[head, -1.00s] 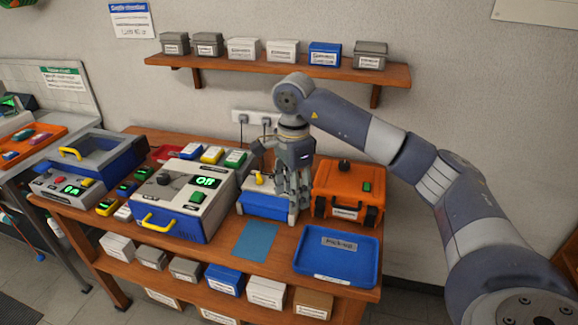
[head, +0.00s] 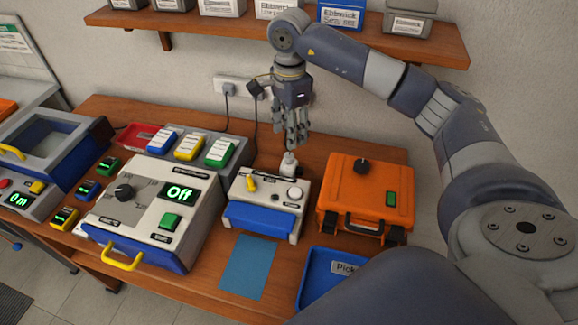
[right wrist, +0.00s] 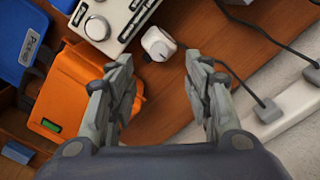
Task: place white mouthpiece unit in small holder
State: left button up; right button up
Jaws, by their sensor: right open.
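A small white unit (head: 288,163), which looks like the mouthpiece unit, stands on the table just behind the small white-and-blue device (head: 265,215). It also shows in the right wrist view (right wrist: 158,43), between and a little beyond the fingertips. My right gripper (head: 291,142) points down just above the white unit. In the right wrist view, its fingers (right wrist: 158,72) are spread and empty. I cannot make out which part is the small holder; the device has a round white knob (head: 295,193) and a yellow knob on top. My left gripper is not in view.
An orange case (head: 352,190) stands right of the device, with a blue tray (head: 318,275) in front. A large box with an "Off" display (head: 180,193) stands left. A blue mat (head: 248,265) lies in front. Wall cables and a socket (head: 230,85) are behind.

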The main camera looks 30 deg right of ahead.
aim_at(289, 155)
notch_tip(289, 155, down, 2)
jog(key=shift+s+f, duration=0.1)
jog(key=shift+s, duration=0.05)
jog(key=shift+f, duration=0.25)
notch_tip(289, 155, down, 4)
jog(key=p, duration=0.2)
jog(key=shift+a+p, duration=0.15)
jog(key=shift+p, duration=0.2)
jog(key=shift+f, duration=0.6)
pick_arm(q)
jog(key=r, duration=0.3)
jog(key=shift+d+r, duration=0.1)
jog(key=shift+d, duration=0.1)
pick_arm(e)
grip_shut()
